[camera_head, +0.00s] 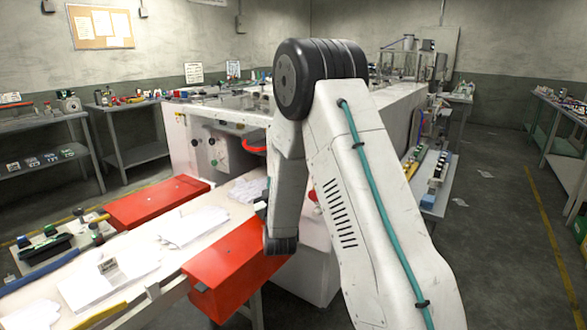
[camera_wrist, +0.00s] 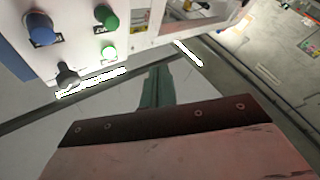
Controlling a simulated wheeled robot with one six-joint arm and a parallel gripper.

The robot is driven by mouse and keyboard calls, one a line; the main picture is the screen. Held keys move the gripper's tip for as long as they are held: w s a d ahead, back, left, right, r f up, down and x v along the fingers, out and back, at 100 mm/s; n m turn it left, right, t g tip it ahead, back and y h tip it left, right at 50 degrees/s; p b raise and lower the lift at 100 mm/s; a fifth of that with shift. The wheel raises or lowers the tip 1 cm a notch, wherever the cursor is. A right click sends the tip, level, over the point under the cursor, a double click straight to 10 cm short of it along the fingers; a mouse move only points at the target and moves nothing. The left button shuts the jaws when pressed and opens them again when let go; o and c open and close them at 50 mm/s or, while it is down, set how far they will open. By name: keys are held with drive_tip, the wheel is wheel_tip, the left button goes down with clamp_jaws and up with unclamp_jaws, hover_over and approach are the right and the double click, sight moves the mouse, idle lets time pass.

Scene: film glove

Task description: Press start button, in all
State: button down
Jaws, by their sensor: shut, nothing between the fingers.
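In the wrist view a white control panel (camera_wrist: 75,48) fills the upper left. It carries a blue button (camera_wrist: 41,30), a green button (camera_wrist: 106,17), a lit green-white button (camera_wrist: 109,53) and a black knob (camera_wrist: 67,75). The labels are too small to read, so I cannot tell which is the start button. My gripper (camera_wrist: 157,78) is shut and empty, pointing up the picture, to the right of and below the buttons and apart from them. In the head view my arm stands before the white machine (camera_head: 184,150); my gripper is mostly hidden there.
Two red boxes (camera_head: 160,202) (camera_head: 232,268) flank the machine's white conveyor bed (camera_head: 140,245), which bears white gloves (camera_head: 194,225). Shelves with small parts (camera_head: 40,160) stand at the left. The floor at the right (camera_head: 500,240) is mostly open, with a few papers.

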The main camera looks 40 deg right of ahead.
drive_tip(key=w+d, duration=0.3)
drive_tip(key=d, duration=0.5)
drive_tip(key=shift+d, duration=0.25)
idle(2.0)
drive_tip(key=shift+w+d, duration=0.15)
drive_tip(key=shift+d, duration=0.15)
drive_tip(key=shift+w+d, duration=0.15)
drive_tip(key=shift+d, duration=0.2)
idle(0.7)
drive_tip(key=shift+a, duration=0.1)
drive_tip(key=shift+s+a, duration=0.3)
drive_tip(key=shift+a, duration=0.4)
